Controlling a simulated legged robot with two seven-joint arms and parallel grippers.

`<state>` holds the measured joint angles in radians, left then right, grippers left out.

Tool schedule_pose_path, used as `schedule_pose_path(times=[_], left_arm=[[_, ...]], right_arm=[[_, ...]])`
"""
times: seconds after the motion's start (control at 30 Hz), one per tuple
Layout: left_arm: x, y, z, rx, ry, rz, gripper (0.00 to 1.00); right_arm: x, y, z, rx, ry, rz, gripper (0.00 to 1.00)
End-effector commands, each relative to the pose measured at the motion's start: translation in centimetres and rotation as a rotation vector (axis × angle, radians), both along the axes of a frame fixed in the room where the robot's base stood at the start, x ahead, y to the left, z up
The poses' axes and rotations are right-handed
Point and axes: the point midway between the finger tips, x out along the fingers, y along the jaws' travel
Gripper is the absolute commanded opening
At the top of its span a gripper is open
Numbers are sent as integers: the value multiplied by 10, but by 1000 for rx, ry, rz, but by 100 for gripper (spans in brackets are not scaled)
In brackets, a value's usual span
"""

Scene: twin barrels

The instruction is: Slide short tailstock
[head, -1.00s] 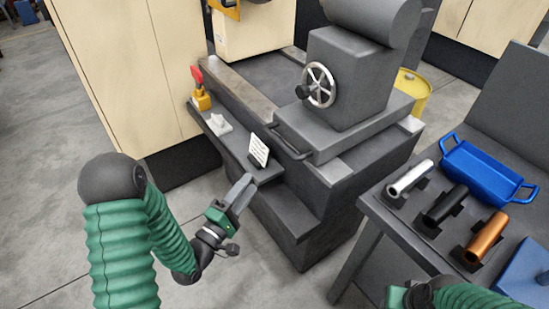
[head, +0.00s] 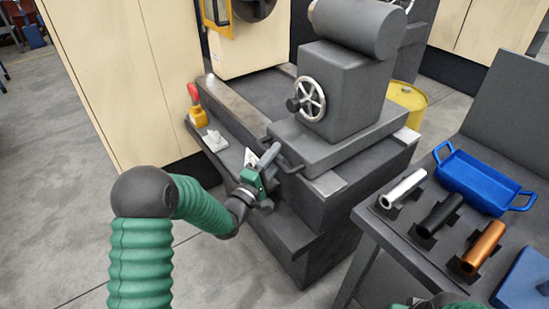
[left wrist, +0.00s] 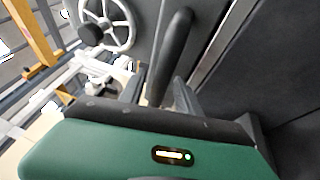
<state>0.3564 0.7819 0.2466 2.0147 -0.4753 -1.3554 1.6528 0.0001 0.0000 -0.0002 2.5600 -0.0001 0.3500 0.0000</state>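The tailstock (head: 345,90) is a grey block with a cylinder on top, standing on the machine bed (head: 325,183). A spoked handwheel (head: 312,98) is on its front; it also shows in the left wrist view (left wrist: 118,25). My left gripper (head: 270,157) is at this handle. In the left wrist view the handle (left wrist: 176,52) runs down to the gap between my parted fingers (left wrist: 158,92); contact is unclear. Only a sliver of my right arm's end (head: 440,301) shows at the bottom edge; its fingers are hidden.
A red-topped yellow switch (head: 197,108) and a small white block (head: 214,140) sit on the machine's front ledge. A table at right holds a blue tray (head: 480,180) and silver (head: 402,187), black (head: 440,214) and copper (head: 483,247) cylinders. A yellow drum (head: 408,101) stands behind.

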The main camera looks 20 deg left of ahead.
Motion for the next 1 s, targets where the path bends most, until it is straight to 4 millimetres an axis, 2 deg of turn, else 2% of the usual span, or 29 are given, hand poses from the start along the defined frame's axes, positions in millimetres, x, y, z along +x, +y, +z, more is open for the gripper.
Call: schedule_pose_path(times=[0.07,0.3,0.37,1.0], left_arm=[[0,1,0,0,0,2,37],[0,2,-1,0,1,2,6],[0,2,-1,0,2,3,0],[-1,1,-4,2,7,0,0]], right_arm=[[0,0,0,0,0,0,36],[0,0,0,0,0,0,36],[0,0,0,0,0,0,36],[0,0,0,0,0,0,36]])
